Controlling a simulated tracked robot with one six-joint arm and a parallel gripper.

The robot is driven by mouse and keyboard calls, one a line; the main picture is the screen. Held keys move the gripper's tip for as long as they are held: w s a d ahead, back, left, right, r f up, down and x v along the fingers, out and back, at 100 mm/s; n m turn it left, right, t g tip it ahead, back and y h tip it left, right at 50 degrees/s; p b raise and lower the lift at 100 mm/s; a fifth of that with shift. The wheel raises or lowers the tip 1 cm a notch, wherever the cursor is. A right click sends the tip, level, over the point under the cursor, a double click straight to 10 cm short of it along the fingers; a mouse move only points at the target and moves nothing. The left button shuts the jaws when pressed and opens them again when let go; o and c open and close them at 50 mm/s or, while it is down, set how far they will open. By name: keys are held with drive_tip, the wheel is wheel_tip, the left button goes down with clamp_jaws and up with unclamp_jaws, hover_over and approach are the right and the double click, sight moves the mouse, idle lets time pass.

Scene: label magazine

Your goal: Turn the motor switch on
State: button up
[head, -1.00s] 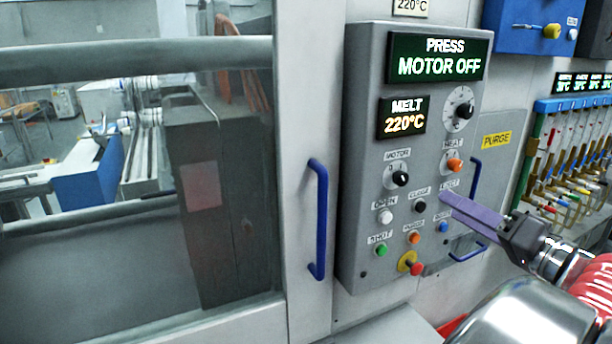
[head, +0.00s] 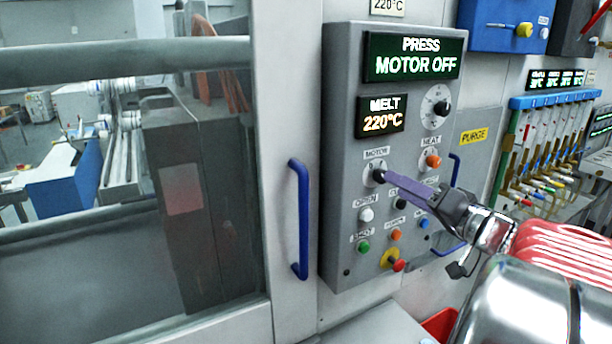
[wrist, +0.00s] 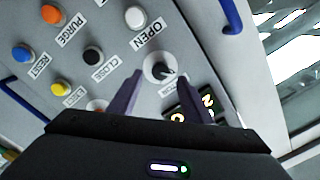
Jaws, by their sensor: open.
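The motor switch (head: 377,176) is a black knob on a pale round plate under the MOTOR label on the grey control panel (head: 340,130). It also shows in the wrist view (wrist: 160,68). The press display (head: 415,58) reads MOTOR OFF. My gripper (head: 394,180) reaches in from the right, with its purple fingertips at the knob's right edge in the head view. In the wrist view, my open gripper (wrist: 163,82) has one finger to each side of the knob, with space between. I cannot tell whether a finger touches it.
The orange heat knob (head: 432,161) is just right above my fingers. White open (head: 366,214), green (head: 363,247), orange (head: 396,235) and blue (head: 423,223) buttons sit below. A blue door handle (head: 299,220) stands to the left.

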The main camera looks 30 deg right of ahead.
sight(381, 176)
drive_tip(key=w, duration=0.5)
drive_tip(key=shift+a, duration=0.15)
drive_tip(key=shift+c, duration=0.4)
drive_tip(key=c, duration=0.9)
drive_tip(key=shift+d, duration=0.2)
drive_tip(key=shift+c, duration=0.4)
drive_tip(key=shift+a, duration=0.1)
